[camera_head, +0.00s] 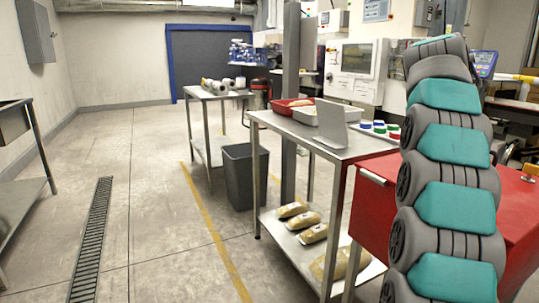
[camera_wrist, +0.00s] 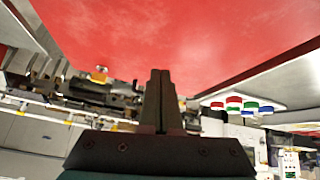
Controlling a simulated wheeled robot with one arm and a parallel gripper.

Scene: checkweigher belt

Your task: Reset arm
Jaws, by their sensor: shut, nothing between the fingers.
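My gripper (camera_wrist: 160,75) shows in the wrist view with its two dark fingers pressed together and nothing between them. A broad red surface (camera_wrist: 190,30) fills the top of that view beyond the fingertips. In the head view my arm, grey with teal covers, rises along the right side. The gripper itself cannot be made out in the head view. The red cabinet (camera_head: 375,208) stands behind my arm there, partly hidden by it.
A steel table (camera_head: 338,152) beside the red cabinet holds a red tray (camera_head: 288,105) and several coloured-lid items (camera_head: 380,128). Filled bags (camera_head: 313,233) lie on its lower shelf. A grey bin (camera_head: 243,175) stands further back. The floor at left is open, with a drain grate (camera_head: 92,240).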

